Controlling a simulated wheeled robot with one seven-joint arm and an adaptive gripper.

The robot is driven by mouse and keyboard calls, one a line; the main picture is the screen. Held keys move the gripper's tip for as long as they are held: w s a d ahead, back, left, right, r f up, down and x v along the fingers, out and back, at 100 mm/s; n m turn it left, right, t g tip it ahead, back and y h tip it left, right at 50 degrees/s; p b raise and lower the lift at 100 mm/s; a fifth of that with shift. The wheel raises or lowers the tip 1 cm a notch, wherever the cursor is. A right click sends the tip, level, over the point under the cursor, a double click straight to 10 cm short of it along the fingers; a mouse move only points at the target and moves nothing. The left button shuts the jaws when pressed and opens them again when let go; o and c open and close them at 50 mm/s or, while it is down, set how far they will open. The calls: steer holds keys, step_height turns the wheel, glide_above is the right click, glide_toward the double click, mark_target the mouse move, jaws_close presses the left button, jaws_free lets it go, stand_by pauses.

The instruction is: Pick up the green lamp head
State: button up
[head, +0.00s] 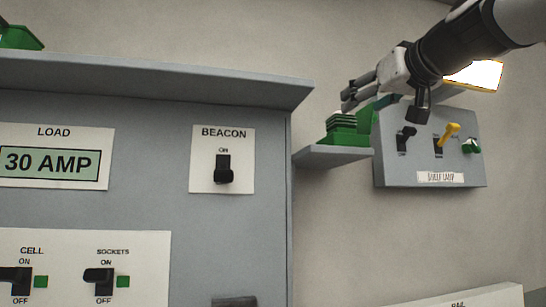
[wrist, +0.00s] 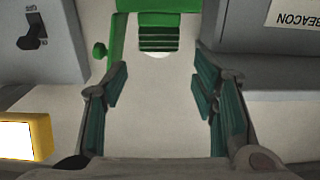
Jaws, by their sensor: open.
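The green lamp head (head: 346,124), with a ribbed, paler top, sits on a small grey shelf (head: 335,156) at the right side of the cabinet. In the wrist view a ribbed green part (wrist: 158,38) shows at the top middle, beyond the fingertips. My gripper (head: 347,98) comes in from the upper right and is just above the lamp head in the head view. In the wrist view my gripper (wrist: 160,88) is open, its two teal-padded fingers apart with nothing between them. I cannot tell whether a fingertip touches the lamp head.
A grey cabinet (head: 140,110) with an overhanging top fills the left. A grey switch box (head: 400,175) labelled shelf lamp, with black, yellow and green levers, is right of the shelf. A lit lamp (head: 480,76) glows behind my arm. Another green piece (head: 20,38) lies on the cabinet top.

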mark_target(340, 116)
steer(key=w+p, duration=0.1)
steer(key=w, duration=0.2)
steer(key=w+a+p, duration=0.1)
steer(key=w, duration=0.2)
steer(key=w+r+p, duration=0.1)
steer(key=w+p, duration=0.1)
steer(key=w, duration=0.1)
steer(key=shift+w+a, duration=0.1)
steer(key=shift+a, duration=0.25)
steer(key=shift+w+a+f, duration=0.1)
steer(key=shift+w+a, duration=0.05)
steer(key=shift+w, duration=0.6)
steer(key=c, duration=1.1)
